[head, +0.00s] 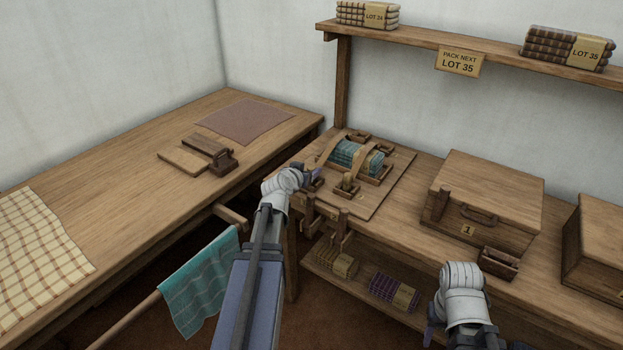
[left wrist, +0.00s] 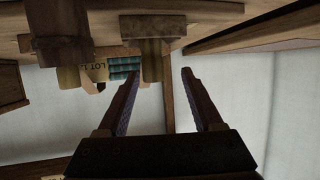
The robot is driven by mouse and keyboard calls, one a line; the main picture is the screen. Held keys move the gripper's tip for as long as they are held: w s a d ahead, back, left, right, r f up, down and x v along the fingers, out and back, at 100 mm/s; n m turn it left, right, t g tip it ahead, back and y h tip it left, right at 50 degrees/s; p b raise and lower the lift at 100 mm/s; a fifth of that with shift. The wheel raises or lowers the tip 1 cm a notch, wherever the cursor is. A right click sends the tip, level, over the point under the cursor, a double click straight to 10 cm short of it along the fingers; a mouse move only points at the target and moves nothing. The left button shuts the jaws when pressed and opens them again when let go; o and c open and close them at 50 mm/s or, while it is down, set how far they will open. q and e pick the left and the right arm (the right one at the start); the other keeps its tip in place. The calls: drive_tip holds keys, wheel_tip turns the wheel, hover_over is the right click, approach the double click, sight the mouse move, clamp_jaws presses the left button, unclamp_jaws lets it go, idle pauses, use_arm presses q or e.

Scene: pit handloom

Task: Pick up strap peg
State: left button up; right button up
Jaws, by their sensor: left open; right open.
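Small wooden pegs with upright round stems on block bases stand at the front of a board (head: 392,172) on the right-hand table. One peg (head: 347,184) shows clearly in the head view; another spot beside it is partly hidden by my left gripper (head: 312,174). In the left wrist view one peg (left wrist: 152,62) is ahead of the open fingers (left wrist: 158,72), not between them, and another peg (left wrist: 66,60) is off to the left. I cannot tell which is the strap peg. My right gripper (head: 430,334) is empty at the bottom, low by the table's front.
A strapped teal cloth bundle (head: 352,156) lies on the board behind the pegs. A wooden case (head: 487,205) and a small wooden box (head: 499,263) stand to the right. A shelf (head: 470,46) runs above.

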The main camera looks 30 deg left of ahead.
sight(314, 168)
use_arm(q)
drive_tip(key=shift+w+f+b, duration=0.3)
drive_tip(key=shift+w, duration=0.15)
drive_tip(key=x, duration=0.1)
drive_tip(key=b+x, duration=0.1)
drive_tip(key=x, duration=0.2)
drive_tip(key=shift+w+d+f+b, duration=0.1)
drive_tip(key=shift+d+f+b, duration=0.05)
drive_tip(key=shift+d+b, duration=0.2)
drive_tip(key=shift+c, duration=0.4)
clamp_jaws()
